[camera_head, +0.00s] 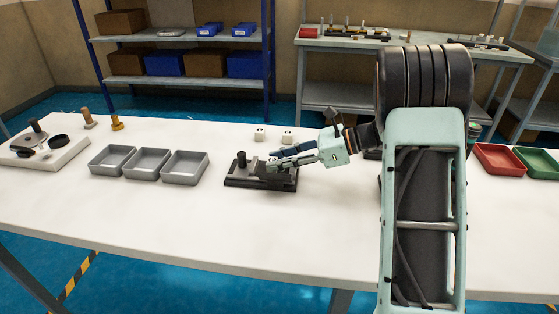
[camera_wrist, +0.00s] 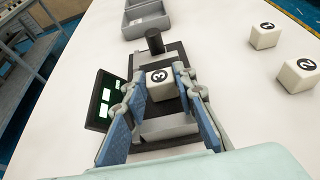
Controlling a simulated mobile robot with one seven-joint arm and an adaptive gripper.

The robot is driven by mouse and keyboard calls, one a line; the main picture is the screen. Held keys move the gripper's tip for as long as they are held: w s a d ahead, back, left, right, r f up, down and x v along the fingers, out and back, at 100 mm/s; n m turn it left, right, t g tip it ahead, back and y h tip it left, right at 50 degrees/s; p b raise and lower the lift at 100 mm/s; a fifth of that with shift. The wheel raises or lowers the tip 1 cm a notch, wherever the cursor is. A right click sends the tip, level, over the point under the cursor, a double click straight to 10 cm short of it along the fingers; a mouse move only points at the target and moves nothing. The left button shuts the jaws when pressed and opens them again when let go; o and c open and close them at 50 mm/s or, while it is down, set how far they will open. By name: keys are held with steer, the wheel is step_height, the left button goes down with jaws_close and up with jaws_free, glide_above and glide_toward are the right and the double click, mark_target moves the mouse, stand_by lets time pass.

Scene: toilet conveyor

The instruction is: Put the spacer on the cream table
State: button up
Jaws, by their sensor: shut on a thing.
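The spacer appears to be the cream cube marked 3 (camera_wrist: 159,85). It sits between the two blue-padded fingers of my gripper, which is shut on it in the wrist view (camera_wrist: 160,76). The cube is over a dark fixture (camera_wrist: 160,58) with a grey block and a black post; I cannot tell whether it touches the fixture. In the head view my gripper (camera_head: 274,164) reaches from the right over the fixture (camera_head: 245,182), and the cube is not clear there. The fixture stands on the cream table (camera_head: 190,220).
Cubes marked 1 (camera_wrist: 263,36) and 2 (camera_wrist: 299,75) stand apart on the table behind the fixture. Grey trays (camera_head: 185,168) are left; a red tray (camera_head: 499,160) and a green tray (camera_head: 541,163) are right. The table front is clear.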

steer(key=shift+f, duration=0.15)
steer(key=o, duration=0.9)
steer(key=shift+o, duration=0.2)
steer(key=shift+r, duration=0.25)
steer(key=p+v, duration=0.1)
steer(key=v, duration=1.1)
steer(key=shift+f, duration=0.1)
